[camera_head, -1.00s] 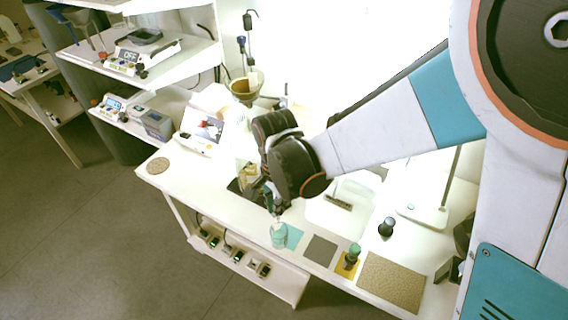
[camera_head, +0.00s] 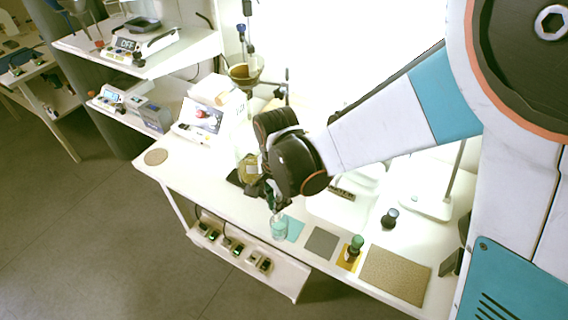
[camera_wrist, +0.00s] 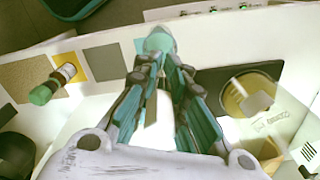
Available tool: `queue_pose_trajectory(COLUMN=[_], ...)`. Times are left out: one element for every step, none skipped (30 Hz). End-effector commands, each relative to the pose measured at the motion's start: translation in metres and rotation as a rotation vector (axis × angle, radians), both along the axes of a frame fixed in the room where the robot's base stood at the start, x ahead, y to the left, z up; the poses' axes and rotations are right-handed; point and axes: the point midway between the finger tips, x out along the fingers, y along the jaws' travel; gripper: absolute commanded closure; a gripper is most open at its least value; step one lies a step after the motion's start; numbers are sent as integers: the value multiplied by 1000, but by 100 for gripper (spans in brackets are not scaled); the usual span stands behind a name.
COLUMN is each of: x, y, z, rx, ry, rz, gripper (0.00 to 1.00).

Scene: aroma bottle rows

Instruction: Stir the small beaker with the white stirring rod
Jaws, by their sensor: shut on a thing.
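My gripper (camera_head: 275,203) points down right over the beaker. In the wrist view its fingertips (camera_wrist: 160,62) are closed together at the beaker. A pale, blurred strip between the fingers looks like the white stirring rod (camera_wrist: 157,122). The rod's lower end is hidden, so I cannot tell whether it touches the beaker's wall or bottom.
Right of the beaker are a grey square (camera_head: 321,242), a green-capped bottle (camera_head: 355,246) on a yellow square, and a tan mat (camera_head: 396,275). A dark-capped bottle (camera_head: 390,217) stands behind. A filter funnel (camera_head: 244,74) on a stand is at the back left.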

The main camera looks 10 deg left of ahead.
Motion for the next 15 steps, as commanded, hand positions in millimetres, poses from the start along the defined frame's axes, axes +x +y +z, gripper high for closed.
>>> queue_pose_trajectory(x=[0, 0, 0, 0, 0, 0, 0, 0, 0, 0, 0, 0, 0, 0, 0], y=[0, 0, 0, 0, 0, 0, 0, 0, 0, 0, 0, 0, 0, 0, 0], z=[-6, -8, -10, -12, -14, -17, -18, -20, -23, -25, -27, -29, -31, -33, -35], rx=[0, 0, 0, 0, 0, 0, 0, 0, 0, 0, 0, 0, 0, 0, 0], ry=[0, 0, 0, 0, 0, 0, 0, 0, 0, 0, 0, 0, 0, 0, 0], rz=[0, 0, 0, 0, 0, 0, 0, 0, 0, 0, 0, 0, 0, 0, 0], gripper=[100, 100, 100, 100, 100, 100, 100, 100, 100, 100, 100, 100, 100, 100, 100])
